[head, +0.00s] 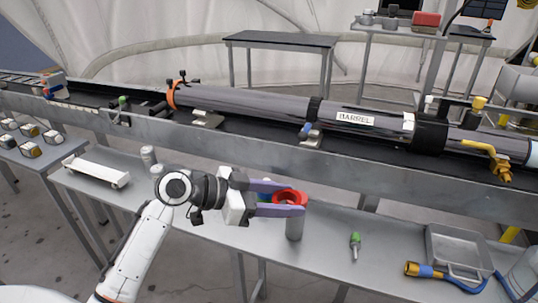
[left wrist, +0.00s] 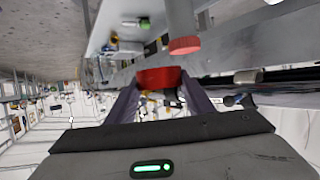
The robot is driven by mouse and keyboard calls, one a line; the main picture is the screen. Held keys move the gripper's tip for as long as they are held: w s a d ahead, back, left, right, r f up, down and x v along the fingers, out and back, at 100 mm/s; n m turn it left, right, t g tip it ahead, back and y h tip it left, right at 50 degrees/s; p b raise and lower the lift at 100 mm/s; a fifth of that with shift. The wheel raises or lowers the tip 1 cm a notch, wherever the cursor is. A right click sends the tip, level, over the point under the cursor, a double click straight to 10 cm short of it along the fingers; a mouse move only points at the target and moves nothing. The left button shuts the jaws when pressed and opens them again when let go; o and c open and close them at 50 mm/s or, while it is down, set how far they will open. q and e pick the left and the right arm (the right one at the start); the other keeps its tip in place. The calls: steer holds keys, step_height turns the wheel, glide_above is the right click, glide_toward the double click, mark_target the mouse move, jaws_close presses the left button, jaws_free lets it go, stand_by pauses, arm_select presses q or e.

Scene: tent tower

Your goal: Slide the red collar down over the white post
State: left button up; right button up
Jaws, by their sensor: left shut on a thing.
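My left gripper (head: 292,197) comes in from the left above the near bench, its two purple fingers shut on the red collar (head: 289,196). The collar is a short ring; it also shows between the fingers in the left wrist view (left wrist: 158,77). The white post (head: 295,226) looks grey and stands upright on the bench, just below the collar in the head view; the collar and fingers hide its top. In the left wrist view a pale cylinder with a reddish end (left wrist: 185,45) appears beside the collar, apart from it. I cannot tell if this is the post. My right gripper is not in view.
A long barrel (head: 250,102) lies on a rail behind the bench (head: 215,220). On the bench, a green-tipped tool (head: 355,245) and a metal tray (head: 460,248) lie to the right. A white bracket (head: 95,173) and a small cylinder (head: 148,155) are to the left.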

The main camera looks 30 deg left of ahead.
arm_select(q)
steer(key=w+a+f+n+t+y, duration=0.1)
steer(key=w+a+n+y, duration=0.1)
steer(key=w+a, duration=0.2)
steer(key=w+a+f+n+t+y+p, duration=0.1)
steer(key=w+a+y, duration=0.1)
steer(key=w+a, duration=0.3)
steer(key=w+a+f+n+y+p, duration=0.1)
steer(key=w+a+n, duration=0.1)
steer(key=w+a, duration=0.2)
steer(key=shift+w+a+f+n+t+y, duration=0.2)
steer(key=shift+a+n+t+y, duration=0.1)
steer(key=shift+a+t+y, duration=0.15)
steer(key=shift+w+a, duration=0.25)
steer(key=shift+a, duration=0.2)
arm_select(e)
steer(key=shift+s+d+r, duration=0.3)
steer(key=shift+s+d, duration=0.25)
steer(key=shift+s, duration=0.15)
arm_select(q)
steer(key=shift+f, duration=0.2)
